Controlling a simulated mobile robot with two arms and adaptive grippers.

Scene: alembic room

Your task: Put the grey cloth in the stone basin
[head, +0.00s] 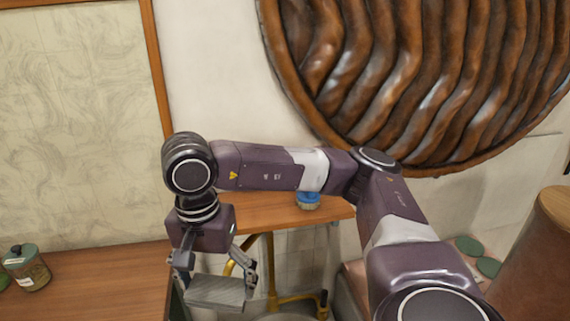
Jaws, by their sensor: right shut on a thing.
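My right gripper (216,280) points down at the lower left of the head view. It is shut on the grey cloth (216,293), which looks like a flat, folded grey piece between the fingers. The cloth is held up in front of the wooden counter's end and the gap beside it. A pale rounded rim (287,317) just shows at the bottom edge, to the right of the cloth; it may be the stone basin, but most of it is out of frame. My left gripper is not in view.
A wooden counter (100,280) at left holds a lidded glass jar (27,268). A wooden shelf (270,212) behind my arm holds a blue-topped brush (308,200). Brass piping (300,299) stands below the shelf. Green discs (487,267) and a brown cylinder (535,260) are at right.

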